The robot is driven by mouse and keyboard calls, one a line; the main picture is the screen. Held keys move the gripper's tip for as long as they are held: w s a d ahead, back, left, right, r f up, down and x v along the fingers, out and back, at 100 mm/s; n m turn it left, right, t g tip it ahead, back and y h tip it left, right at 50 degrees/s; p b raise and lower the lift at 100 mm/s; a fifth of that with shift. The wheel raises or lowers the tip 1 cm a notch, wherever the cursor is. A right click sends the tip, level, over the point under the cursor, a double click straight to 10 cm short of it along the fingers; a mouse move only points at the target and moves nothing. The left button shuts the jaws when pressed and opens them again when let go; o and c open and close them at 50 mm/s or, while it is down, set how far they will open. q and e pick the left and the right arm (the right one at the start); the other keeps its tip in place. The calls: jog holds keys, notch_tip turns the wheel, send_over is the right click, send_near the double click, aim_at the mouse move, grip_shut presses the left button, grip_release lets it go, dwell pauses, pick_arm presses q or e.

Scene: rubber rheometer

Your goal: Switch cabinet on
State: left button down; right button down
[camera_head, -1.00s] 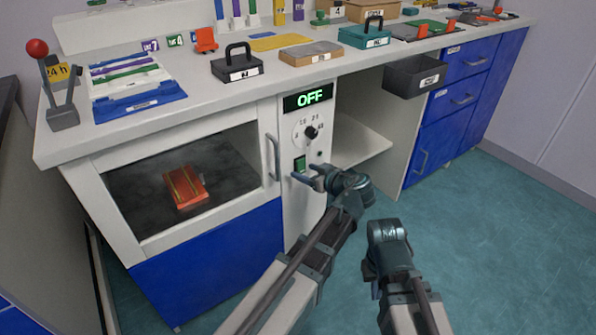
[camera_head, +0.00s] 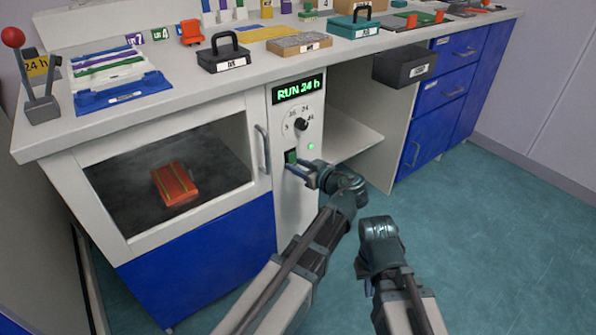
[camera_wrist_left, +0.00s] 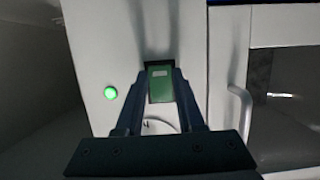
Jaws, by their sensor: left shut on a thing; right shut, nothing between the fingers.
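The cabinet (camera_head: 180,235) has a closed glass door, and an orange block lies inside behind the glass.
The door handle (camera_head: 263,149) stands out just left of the panel. The countertop holds a black box (camera_head: 223,56), blue racks and a red-knobbed lever stand (camera_head: 38,85). An open shelf (camera_head: 350,135) lies right of the panel. The floor at right is clear.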

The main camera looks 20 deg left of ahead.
pick_arm(q)
jog(key=b, duration=0.1)
jog(key=t+y+b, duration=0.1)
jog(key=b, duration=0.1)
jog(key=shift+f+y, duration=0.3)
pick_arm(e)
notch_tip(320, 180, down, 5)
jog(key=shift+r, duration=0.2)
pick_arm(q)
jog(key=c, duration=0.5)
grip_release()
jog(key=shift+r, duration=0.1)
pick_arm(e)
jog(key=shift+d, duration=0.15)
